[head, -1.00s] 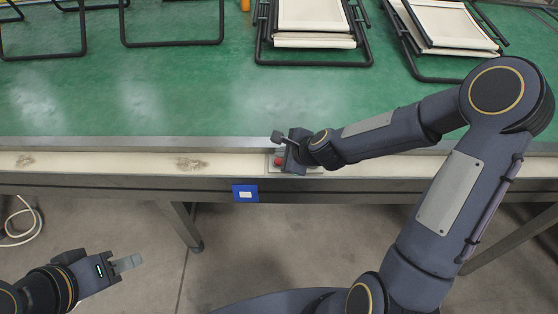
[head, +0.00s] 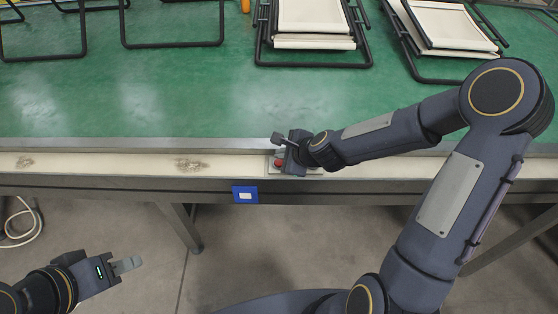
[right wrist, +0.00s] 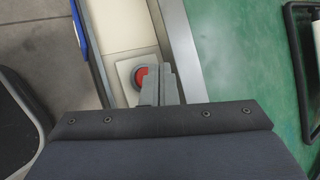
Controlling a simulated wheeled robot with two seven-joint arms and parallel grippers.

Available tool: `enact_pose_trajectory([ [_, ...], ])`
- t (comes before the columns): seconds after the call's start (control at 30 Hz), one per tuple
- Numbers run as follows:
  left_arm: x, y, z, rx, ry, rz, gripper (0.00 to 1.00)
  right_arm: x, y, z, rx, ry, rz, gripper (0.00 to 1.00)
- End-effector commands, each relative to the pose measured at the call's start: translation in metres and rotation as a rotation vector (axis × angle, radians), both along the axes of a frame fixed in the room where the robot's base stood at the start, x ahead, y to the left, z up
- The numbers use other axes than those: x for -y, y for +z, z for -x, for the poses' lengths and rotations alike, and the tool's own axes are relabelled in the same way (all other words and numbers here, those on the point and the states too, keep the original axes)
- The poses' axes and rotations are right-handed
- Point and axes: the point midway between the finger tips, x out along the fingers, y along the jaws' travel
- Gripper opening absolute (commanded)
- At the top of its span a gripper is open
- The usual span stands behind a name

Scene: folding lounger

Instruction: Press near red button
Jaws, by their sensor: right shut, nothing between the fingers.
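The red button (head: 279,163) sits on a light box on the near ledge of the green table. It is partly hidden by my right gripper (head: 281,139) in the head view. In the right wrist view the red button (right wrist: 141,76) shows with a grey ring around it, just left of the shut fingers (right wrist: 159,84), which cover its right side. Whether the fingertips touch the button cannot be told. My left gripper (head: 127,264) is low at the left, away from the table, seen side-on. Its opening cannot be judged.
The green table (head: 150,105) has a metal rim and a pale ledge in front. Folded loungers (head: 312,20) with black frames lie at the back. A blue plate (head: 245,194) hangs on the table's front. The table's middle is clear.

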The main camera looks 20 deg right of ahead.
Motion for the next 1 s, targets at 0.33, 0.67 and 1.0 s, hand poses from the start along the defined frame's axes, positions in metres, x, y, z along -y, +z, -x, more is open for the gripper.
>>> enact_pose_trajectory([
  [0.33, 0.0, 0.0, 0.0, 0.0, 0.0, 0.0, 0.36, 0.0, 0.0, 0.0, 0.0, 0.0, 0.0, 0.0],
  [0.67, 0.0, -0.001, 0.0, 0.0, 0.0, 0.0, 0.36, 0.0, -0.001, 0.0, 0.0, 0.0, 0.0, 0.0],
  [1.0, 0.0, -0.012, 0.0, 0.0, 0.0, 0.0, 0.36, 0.0, -0.009, 0.0, 0.0, 0.0, 0.0, 0.0],
])
